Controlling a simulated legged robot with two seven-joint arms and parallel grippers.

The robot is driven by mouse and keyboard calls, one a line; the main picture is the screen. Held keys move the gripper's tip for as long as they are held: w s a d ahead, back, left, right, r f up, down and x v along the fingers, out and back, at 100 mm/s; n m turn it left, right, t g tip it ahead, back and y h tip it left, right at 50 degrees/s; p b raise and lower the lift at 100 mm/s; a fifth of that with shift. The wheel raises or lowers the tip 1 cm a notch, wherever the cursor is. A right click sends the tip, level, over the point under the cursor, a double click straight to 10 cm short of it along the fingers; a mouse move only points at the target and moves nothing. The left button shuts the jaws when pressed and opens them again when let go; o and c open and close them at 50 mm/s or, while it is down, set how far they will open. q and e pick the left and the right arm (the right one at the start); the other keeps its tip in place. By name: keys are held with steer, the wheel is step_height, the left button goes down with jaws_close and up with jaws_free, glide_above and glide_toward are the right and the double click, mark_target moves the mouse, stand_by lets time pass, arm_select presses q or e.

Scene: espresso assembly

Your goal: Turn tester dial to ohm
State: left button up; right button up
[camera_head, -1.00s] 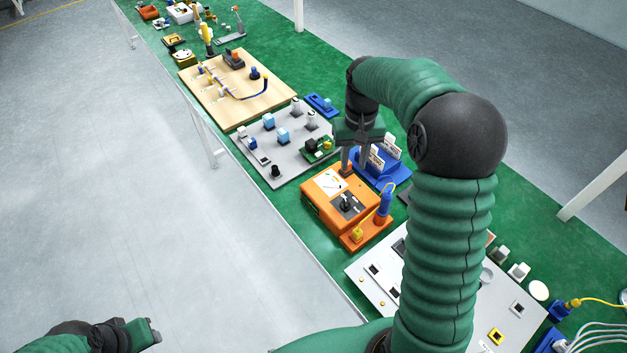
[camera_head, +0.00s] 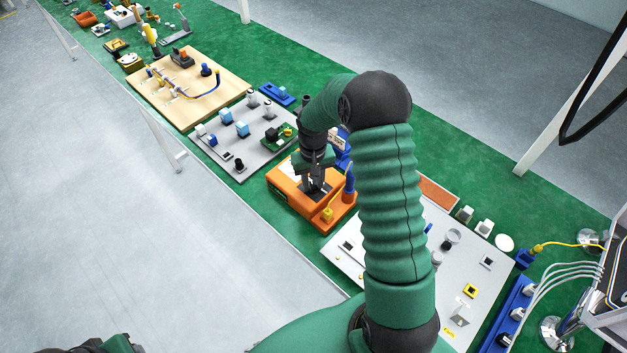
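The orange tester (camera_head: 283,180) sits on the green bench near the middle of the view. Its dark dial panel (camera_head: 324,191) is partly visible on the top face. My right gripper (camera_head: 313,184) points down over this panel, with its fingertips at the dial. The gripper hides the dial and its pointer, so I cannot tell the setting or whether the fingers touch it. The gap between the fingers is not clear. A bit of my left gripper (camera_head: 120,344) shows at the bottom left edge, with its fingers cut off.
A yellow plug (camera_head: 327,213) and a blue probe (camera_head: 349,180) are at the tester's right side. A grey board with parts (camera_head: 222,158) lies to the left. A white panel (camera_head: 400,286) lies to the right, partly behind my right arm. A blue holder stands close behind the tester.

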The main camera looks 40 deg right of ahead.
steer(key=shift+a+r, duration=0.1)
steer(key=shift+a, duration=0.25)
steer(key=c, duration=0.5)
steer(key=shift+d, duration=0.2)
jaws_close()
steer(key=shift+d, duration=0.2)
arm_select(q)
steer(key=shift+a, duration=0.2)
steer(key=shift+a, duration=0.15)
arm_select(e)
steer(key=shift+a, duration=0.2)
